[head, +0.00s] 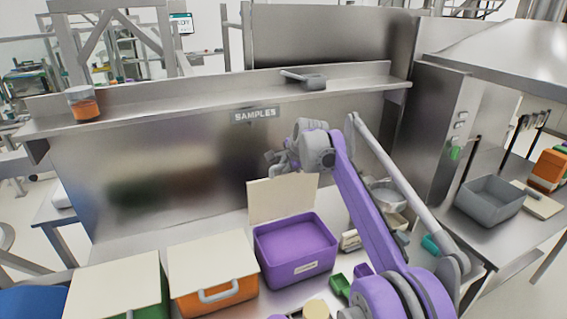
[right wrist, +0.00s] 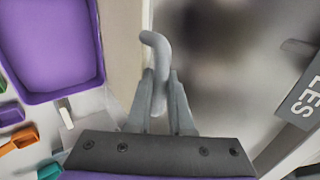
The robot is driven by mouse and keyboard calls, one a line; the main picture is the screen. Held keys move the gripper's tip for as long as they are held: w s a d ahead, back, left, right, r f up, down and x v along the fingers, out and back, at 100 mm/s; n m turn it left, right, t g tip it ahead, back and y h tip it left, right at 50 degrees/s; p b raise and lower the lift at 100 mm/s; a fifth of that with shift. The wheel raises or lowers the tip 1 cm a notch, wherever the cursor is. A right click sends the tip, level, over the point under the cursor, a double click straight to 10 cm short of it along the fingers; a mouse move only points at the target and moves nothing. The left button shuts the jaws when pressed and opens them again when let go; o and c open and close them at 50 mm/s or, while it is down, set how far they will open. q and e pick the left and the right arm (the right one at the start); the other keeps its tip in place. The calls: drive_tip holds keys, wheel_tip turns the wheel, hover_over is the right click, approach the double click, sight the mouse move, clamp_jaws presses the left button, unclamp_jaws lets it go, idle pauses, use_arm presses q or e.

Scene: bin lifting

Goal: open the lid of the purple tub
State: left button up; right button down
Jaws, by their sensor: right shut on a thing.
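The purple tub (head: 297,251) stands on the bench in the middle of the head view, its top open and its inside bare. Its cream lid (head: 283,200) stands about upright at the tub's back edge. My right gripper (head: 274,160) is above and behind the lid's top edge. In the right wrist view my right gripper (right wrist: 158,84) is shut on the lid's curved grey handle (right wrist: 156,48). The tub also shows there at upper left (right wrist: 50,45). My left gripper is in neither view.
An orange bin (head: 213,298) and a green bin, both with cream lids on, stand left of the tub. Small coloured scoops lie to its right. The steel back wall with a shelf (head: 215,103) rises close behind the lid.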

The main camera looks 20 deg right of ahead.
drive_tip(key=shift+a+f, duration=0.1)
drive_tip(key=shift+f, duration=0.1)
drive_tip(key=shift+s, duration=0.1)
drive_tip(key=c, duration=0.8)
unclamp_jaws()
drive_tip(key=shift+r, duration=0.1)
